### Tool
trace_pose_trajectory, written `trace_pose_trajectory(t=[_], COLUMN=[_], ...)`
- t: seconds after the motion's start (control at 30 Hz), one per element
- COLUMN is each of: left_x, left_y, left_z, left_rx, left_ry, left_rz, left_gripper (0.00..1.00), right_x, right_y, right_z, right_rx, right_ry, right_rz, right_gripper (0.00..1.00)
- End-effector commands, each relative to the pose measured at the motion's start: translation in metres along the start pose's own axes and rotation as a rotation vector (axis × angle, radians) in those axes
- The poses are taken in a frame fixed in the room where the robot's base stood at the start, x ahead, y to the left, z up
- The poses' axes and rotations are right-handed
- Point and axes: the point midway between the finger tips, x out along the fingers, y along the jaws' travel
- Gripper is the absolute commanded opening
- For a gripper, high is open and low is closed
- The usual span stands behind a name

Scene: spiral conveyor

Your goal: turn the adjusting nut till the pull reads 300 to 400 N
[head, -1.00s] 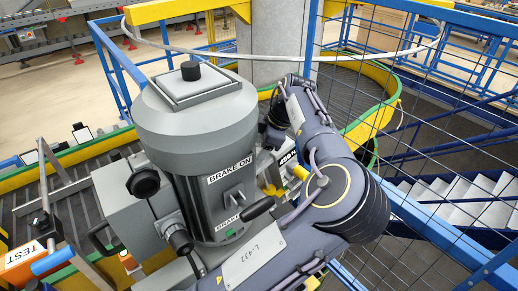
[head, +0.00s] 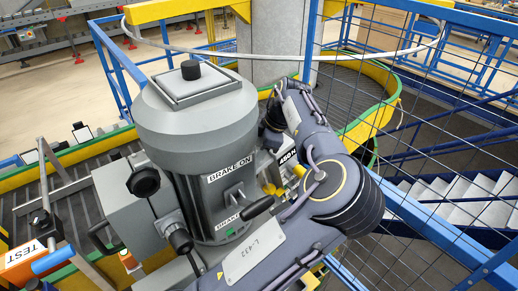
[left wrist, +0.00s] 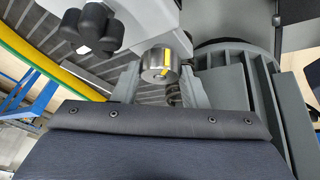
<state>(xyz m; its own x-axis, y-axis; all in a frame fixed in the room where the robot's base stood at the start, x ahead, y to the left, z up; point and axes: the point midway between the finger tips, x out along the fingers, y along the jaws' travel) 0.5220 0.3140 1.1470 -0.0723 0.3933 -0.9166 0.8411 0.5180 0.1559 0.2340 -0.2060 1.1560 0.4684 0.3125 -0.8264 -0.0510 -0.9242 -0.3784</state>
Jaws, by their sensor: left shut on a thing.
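The adjusting nut (left wrist: 155,66) is a short metal cylinder with a yellow stripe, in the middle of the left wrist view. My left gripper (left wrist: 160,78) is shut on it, one grey finger on each side. In the head view my left arm reaches past the motor, and its gripper and the nut are hidden. My right gripper is not in view.
The grey brake motor (head: 195,110), labelled BRAKE ON, stands close left of my arm. A black star knob (left wrist: 90,27) is near the nut. A blue mesh guard (head: 420,110) stands on the right. An orange TEST box (head: 25,262) is at lower left.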

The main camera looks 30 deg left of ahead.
Motion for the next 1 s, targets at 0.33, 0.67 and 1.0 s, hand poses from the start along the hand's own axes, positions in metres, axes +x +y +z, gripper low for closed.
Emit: trace_pose_trajectory(t=[0.33, 0.67, 1.0], left_x=[0.0004, 0.0001, 0.0002], left_y=[0.0039, 0.0035, 0.0035], left_z=[-0.0010, -0.0006, -0.0007], left_rx=[-0.275, -0.288, -0.287], left_ry=[-0.001, 0.000, 0.001], left_rz=[-0.187, -0.194, -0.194], left_gripper=[0.16, 0.40, 0.61], right_x=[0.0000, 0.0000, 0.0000], right_y=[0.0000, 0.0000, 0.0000], right_z=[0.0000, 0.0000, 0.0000], right_rx=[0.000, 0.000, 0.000], right_ry=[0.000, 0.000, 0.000], right_rz=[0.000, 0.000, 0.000], right_gripper=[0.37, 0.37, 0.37])
